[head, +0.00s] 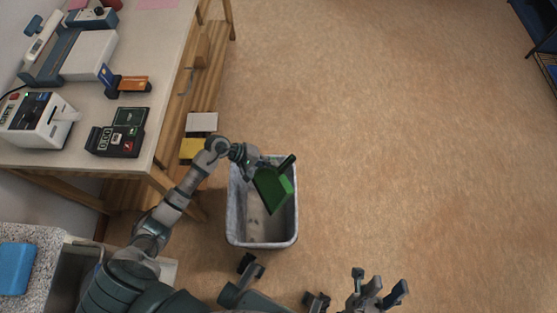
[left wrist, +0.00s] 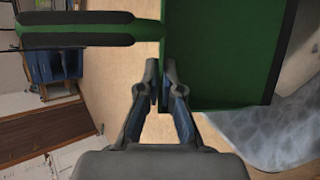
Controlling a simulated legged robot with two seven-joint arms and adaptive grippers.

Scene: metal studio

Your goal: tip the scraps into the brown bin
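A green dustpan (head: 272,188) with a dark handle is held over an open bin (head: 233,215). The bin looks mottled grey outside and stands on the floor; no brown bin shows. My left gripper (head: 254,168) is shut on the dustpan near its handle. In the left wrist view the fingers (left wrist: 161,85) pinch the green pan (left wrist: 215,50) beside the handle (left wrist: 75,30). The pan looks tilted over the bin. A few faint dark specks show on the bin's pale inside; I cannot tell whether they are scraps. My right gripper (head: 379,289) is open and empty at the bottom.
A workbench (head: 165,50) stands at the left with a card terminal (head: 118,135), a white printer-like device (head: 38,120) and other items. Its wooden legs and lower shelf come close to the bin. The floor (head: 400,130) to the right is clear.

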